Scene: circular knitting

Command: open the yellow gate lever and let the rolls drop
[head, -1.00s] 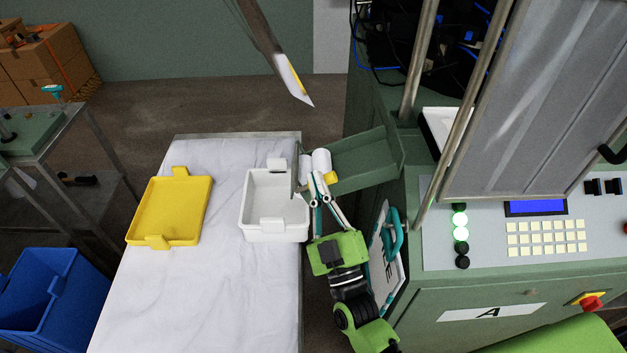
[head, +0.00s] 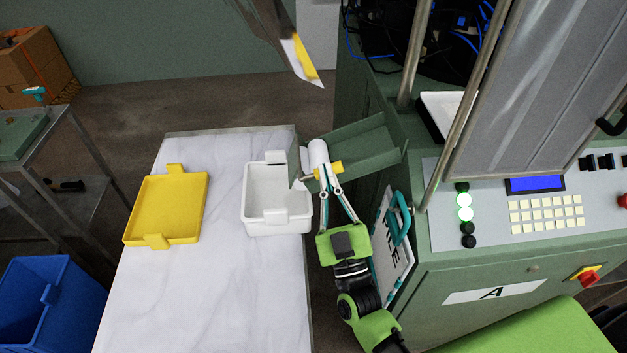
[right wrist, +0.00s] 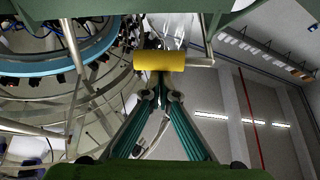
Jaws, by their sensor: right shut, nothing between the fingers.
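The yellow gate lever (head: 332,168) sticks out at the lower left end of the green chute (head: 370,145). In the right wrist view it is a yellow cylinder (right wrist: 159,61) on a thin metal rod, just beyond my fingertips. White rolls (head: 318,153) lie at that end of the chute, partly hidden; I cannot tell how many. My right gripper (head: 330,192) is shut and empty, right by the lever on its near side; I cannot tell whether they touch. It also shows in the right wrist view (right wrist: 161,97). My left gripper is not in view.
A white bin (head: 277,228) stands on the covered table just left of the chute's end. A yellow tray (head: 165,210) lies further left, with bare table (head: 225,290) in front. The green machine (head: 440,310) with its control panel closes off the right. A blue bin (head: 50,310) stands at lower left.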

